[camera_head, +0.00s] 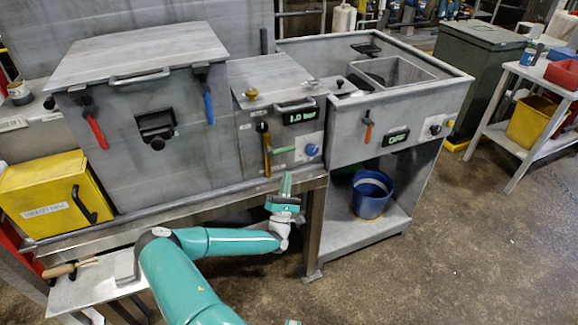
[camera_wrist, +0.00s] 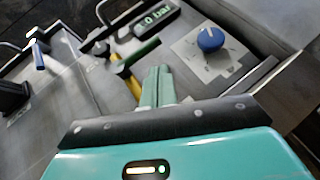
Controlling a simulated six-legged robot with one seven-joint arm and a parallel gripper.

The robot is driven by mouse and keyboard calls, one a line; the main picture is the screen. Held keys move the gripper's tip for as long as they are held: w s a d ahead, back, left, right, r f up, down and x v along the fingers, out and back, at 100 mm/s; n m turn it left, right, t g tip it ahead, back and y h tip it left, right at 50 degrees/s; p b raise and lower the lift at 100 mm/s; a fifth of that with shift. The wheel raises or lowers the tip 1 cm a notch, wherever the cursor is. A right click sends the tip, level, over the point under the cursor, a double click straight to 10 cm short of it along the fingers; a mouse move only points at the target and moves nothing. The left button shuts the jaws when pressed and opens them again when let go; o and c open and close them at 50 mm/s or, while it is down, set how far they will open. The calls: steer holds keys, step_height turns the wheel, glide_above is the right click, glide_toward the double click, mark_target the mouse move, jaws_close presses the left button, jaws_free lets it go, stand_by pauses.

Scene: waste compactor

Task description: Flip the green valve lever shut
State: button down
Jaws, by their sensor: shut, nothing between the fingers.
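The green valve lever (camera_head: 283,150) is on the front of the middle cabinet, left of the blue knob (camera_head: 312,150). It points sideways to the right. In the wrist view the green lever (camera_wrist: 140,54) slants up to the right from its dark pivot. My gripper (camera_head: 287,178) is in front of the cabinet, below the lever, with its fingers pointing up. In the wrist view my gripper (camera_wrist: 157,82) is shut and empty, its tips just short of the lever. I cannot tell whether they touch it.
A yellow handle (camera_head: 266,155) hangs right beside the lever. A display reading 1.0 bar (camera_head: 300,116) is above. Red (camera_head: 97,131) and blue (camera_head: 208,105) handles are on the left cabinet. A blue bucket (camera_head: 371,194) stands on the shelf at right. The floor at right is clear.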

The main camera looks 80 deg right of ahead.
steer(key=v, duration=0.7)
stand_by(0.4)
